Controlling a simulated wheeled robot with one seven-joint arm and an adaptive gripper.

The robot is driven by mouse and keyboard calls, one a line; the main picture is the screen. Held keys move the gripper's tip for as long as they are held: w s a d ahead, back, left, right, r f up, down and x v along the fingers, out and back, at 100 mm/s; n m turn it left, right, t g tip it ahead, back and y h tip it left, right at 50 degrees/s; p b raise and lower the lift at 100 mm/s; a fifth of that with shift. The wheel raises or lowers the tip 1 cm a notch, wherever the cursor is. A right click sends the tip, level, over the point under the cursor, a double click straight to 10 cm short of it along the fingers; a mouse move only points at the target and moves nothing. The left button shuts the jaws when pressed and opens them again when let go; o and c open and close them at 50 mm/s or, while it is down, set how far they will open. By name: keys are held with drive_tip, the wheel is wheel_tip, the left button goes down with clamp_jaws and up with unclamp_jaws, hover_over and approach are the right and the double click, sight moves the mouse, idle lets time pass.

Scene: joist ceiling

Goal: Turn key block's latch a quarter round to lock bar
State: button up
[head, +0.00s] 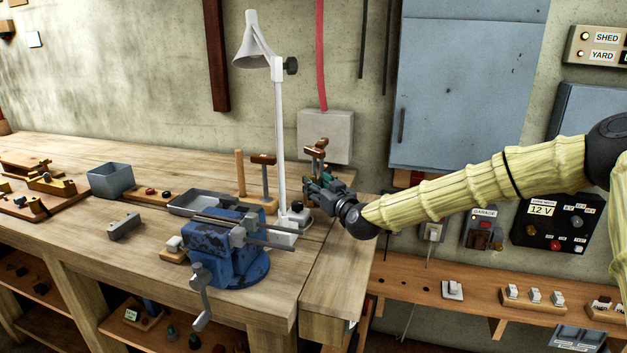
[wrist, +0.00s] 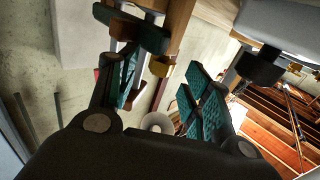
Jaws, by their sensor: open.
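My gripper (head: 312,186) is open in the head view, above the right end of the bench and just right of the white lamp post. In the wrist view its teal-padded fingers (wrist: 160,88) stand apart with nothing seen held between them. A small brass-coloured piece (wrist: 160,66) and a wooden part (wrist: 180,22) show near the left finger; I cannot tell if they touch it. I cannot single out the key block, its latch or the bar for sure. Wooden fixtures with brass-coloured parts (head: 52,184) lie at the bench's far left, too small to read.
A blue vise (head: 228,255) stands at the bench front. The white lamp (head: 279,130) rises close beside my gripper. A brown-handled item (head: 316,147) shows just behind it. A grey bin (head: 110,181) and a grey block (head: 124,227) sit left. Bare bench top (head: 60,232) lies at front left.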

drive_tip(key=shift+w+a+r, duration=0.2)
drive_tip(key=shift+w+a, duration=0.05)
drive_tip(key=shift+w, duration=0.3)
drive_tip(key=shift+w+a, duration=0.4)
drive_tip(key=shift+w, duration=0.2)
drive_tip(key=shift+s+r, duration=0.15)
drive_tip(key=shift+r, duration=0.05)
drive_tip(key=shift+c, duration=0.6)
drive_tip(key=c, duration=0.9)
